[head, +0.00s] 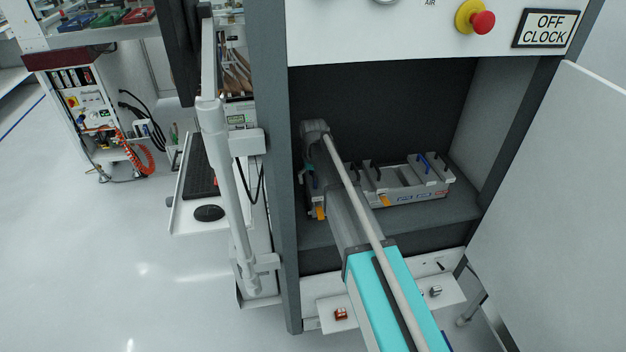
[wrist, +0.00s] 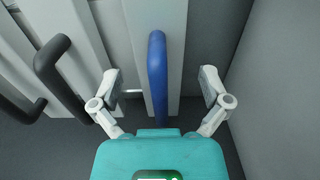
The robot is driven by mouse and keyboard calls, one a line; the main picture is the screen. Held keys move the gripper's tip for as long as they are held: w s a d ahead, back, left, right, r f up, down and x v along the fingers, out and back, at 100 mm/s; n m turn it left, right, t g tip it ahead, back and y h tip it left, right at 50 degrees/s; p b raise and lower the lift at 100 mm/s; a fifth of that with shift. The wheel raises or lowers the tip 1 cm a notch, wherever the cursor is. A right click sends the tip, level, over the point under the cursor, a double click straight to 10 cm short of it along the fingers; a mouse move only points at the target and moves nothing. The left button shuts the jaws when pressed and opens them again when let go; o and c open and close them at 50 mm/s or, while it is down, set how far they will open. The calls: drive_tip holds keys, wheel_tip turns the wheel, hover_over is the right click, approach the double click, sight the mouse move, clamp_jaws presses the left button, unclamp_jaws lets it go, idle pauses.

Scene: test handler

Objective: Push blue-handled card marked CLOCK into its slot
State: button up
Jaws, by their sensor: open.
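In the wrist view, a blue handle (wrist: 157,75) stands on a pale grey card (wrist: 172,30). My gripper (wrist: 160,88) is open, with one finger on each side of the handle and a visible gap on both sides. No marking on the card can be read. In the head view, my arm reaches into the dark bay and hides much of its left side. A grey card rack (head: 405,198) sits on the bay shelf, and a small blue handle (head: 424,161) shows at its right part. I cannot tell whether both views show the same handle.
Black handles (wrist: 55,75) on neighbouring cards stand left of the blue one. A grey wall (wrist: 285,90) is close on the right in the wrist view. The bay has a side post (head: 270,180) at left and a panel above with a red button (head: 482,22) and an OFF CLOCK sign (head: 546,28).

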drive_tip(key=shift+r+p, duration=3.65)
drive_tip(key=shift+r, duration=0.25)
drive_tip(key=s+d+m, duration=0.3)
drive_tip(key=s+d, duration=2)
drive_tip(key=s, duration=0.3)
drive_tip(key=shift+a, duration=0.1)
